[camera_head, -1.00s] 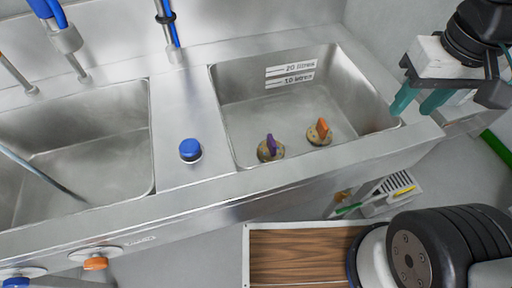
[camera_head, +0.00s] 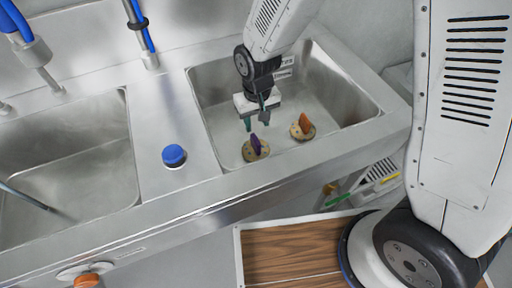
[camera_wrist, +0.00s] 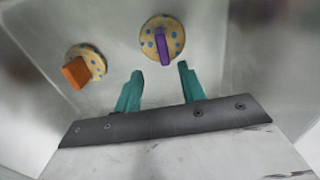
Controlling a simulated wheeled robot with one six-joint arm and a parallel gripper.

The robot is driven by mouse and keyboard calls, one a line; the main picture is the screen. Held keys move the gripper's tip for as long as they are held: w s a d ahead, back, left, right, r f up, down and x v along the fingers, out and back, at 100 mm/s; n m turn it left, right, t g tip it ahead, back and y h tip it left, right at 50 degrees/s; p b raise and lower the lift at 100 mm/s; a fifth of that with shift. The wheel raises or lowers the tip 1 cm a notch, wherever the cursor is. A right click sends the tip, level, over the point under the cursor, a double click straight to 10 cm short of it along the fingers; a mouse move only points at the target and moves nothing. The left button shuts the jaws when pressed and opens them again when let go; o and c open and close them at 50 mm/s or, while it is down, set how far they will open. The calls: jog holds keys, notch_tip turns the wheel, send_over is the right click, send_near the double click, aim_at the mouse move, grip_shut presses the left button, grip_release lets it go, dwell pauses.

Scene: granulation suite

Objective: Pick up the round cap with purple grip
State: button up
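The round cap with purple grip (camera_head: 255,149) lies on the floor of the right sink basin, near its front left. In the wrist view the cap (camera_wrist: 162,38) is a yellowish disc with blue spots and an upright purple bar. My gripper (camera_head: 256,122) is inside the basin area, above and just behind the cap. In the wrist view its teal fingers (camera_wrist: 157,82) are apart with nothing between them, and the cap appears just beyond the tips. A similar round cap with orange grip (camera_head: 302,127) lies to the right; it also shows in the wrist view (camera_wrist: 84,66).
The basin walls (camera_head: 345,85) surround both caps. A blue knob (camera_head: 174,156) stands on the steel strip left of the basin. The left basin (camera_head: 75,165) holds a thin rod. A wooden-topped surface (camera_head: 290,252) and a grey rack (camera_head: 375,178) are in front below.

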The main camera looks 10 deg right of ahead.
aim_at(256, 139)
jog(key=f, duration=0.8)
jog(key=shift+s+a, duration=0.2)
jog(key=shift+s, duration=0.1)
jog(key=shift+c, duration=0.3)
grip_shut()
